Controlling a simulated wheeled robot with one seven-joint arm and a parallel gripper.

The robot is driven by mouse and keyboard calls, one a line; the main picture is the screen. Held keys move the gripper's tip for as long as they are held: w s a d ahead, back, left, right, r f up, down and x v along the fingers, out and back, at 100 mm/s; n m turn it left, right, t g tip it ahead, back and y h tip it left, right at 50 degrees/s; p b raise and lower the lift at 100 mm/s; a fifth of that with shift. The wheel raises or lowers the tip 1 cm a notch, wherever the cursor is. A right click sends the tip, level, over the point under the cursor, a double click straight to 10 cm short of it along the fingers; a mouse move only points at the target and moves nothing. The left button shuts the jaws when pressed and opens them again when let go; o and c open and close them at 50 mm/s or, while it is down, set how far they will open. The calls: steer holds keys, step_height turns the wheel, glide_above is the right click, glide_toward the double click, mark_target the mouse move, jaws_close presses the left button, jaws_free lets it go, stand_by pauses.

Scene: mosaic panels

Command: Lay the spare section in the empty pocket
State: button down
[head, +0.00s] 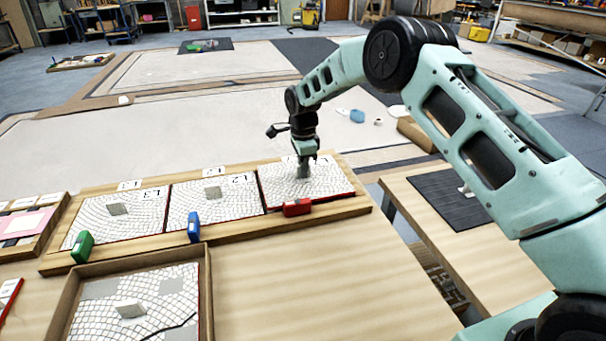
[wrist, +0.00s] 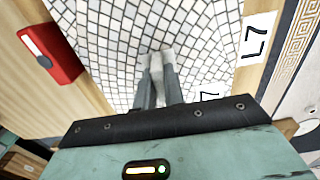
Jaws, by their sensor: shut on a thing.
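A wooden rack with three pockets in a row (head: 235,230) stands on the bench. Its left and middle pockets hold white mosaic sections (head: 140,213) and (head: 235,190), each with a grey upright tab. My gripper (head: 303,172) points down over the right pocket, shut on the pale grip tab (wrist: 156,62) of a mosaic section (head: 335,178). This section shows white tiles with dark joints in the wrist view (wrist: 205,40). It lies in or just over the right pocket, its edges close to the wood. I cannot tell whether it is fully flat.
Green (head: 82,247), blue (head: 193,227) and red (head: 297,207) clips sit along the rack's front edge. A box (head: 204,290) in front holds a mosaic section with grey patches and a dark crack (head: 150,300). The bench right of the box is clear.

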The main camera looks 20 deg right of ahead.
steer(key=shift+f, duration=0.75)
steer(key=c, duration=1.9)
jaws_free()
steer(key=shift+f, duration=0.2)
steer(key=o, duration=0.4)
